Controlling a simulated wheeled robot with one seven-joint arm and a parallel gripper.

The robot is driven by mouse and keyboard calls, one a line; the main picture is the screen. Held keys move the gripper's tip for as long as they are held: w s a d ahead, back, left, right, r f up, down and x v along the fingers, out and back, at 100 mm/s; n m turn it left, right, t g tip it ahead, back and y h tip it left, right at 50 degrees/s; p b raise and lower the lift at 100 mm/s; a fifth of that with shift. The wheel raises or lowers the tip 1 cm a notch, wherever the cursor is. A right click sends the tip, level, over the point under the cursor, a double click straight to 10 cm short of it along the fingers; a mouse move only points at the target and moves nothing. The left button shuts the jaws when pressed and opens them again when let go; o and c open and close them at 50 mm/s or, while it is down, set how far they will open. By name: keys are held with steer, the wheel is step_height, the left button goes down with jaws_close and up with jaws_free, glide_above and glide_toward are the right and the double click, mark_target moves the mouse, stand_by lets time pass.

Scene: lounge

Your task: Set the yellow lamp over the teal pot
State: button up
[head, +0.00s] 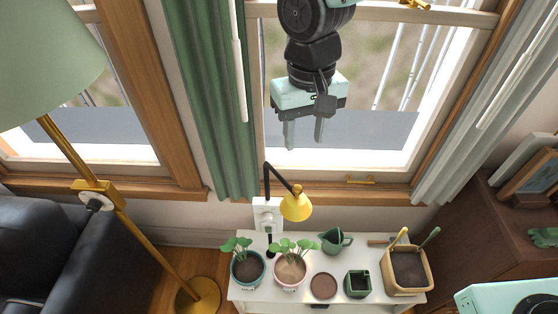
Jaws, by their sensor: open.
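The yellow lamp (296,207) has a small cone shade on a black jointed arm, which rises near the wall socket. Its shade hangs over the back of the white table, nearer the pink pot than the teal pot. The teal pot (246,281) stands at the table's left end with dark soil and a green seedling. My gripper (304,144) is open and empty, its two fingers pointing down in front of the window. It is above the lamp in the picture and apart from it.
On the white table (240,293) stand a pink pot (289,284) with a seedling, a brown saucer (323,286), a dark green square pot (357,284), a green watering can (336,240) and a tan planter (424,272) with tools. A floor lamp (122,217) stands at left.

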mark_target(297, 188)
steer(key=f+p, duration=0.2)
steer(key=f, duration=0.6)
steer(key=f+p, duration=0.2)
steer(key=f, duration=0.7)
steer(key=shift+w+a+f, duration=0.1)
steer(key=shift+w+a, duration=0.05)
steer(key=shift+w, duration=0.05)
jaws_close()
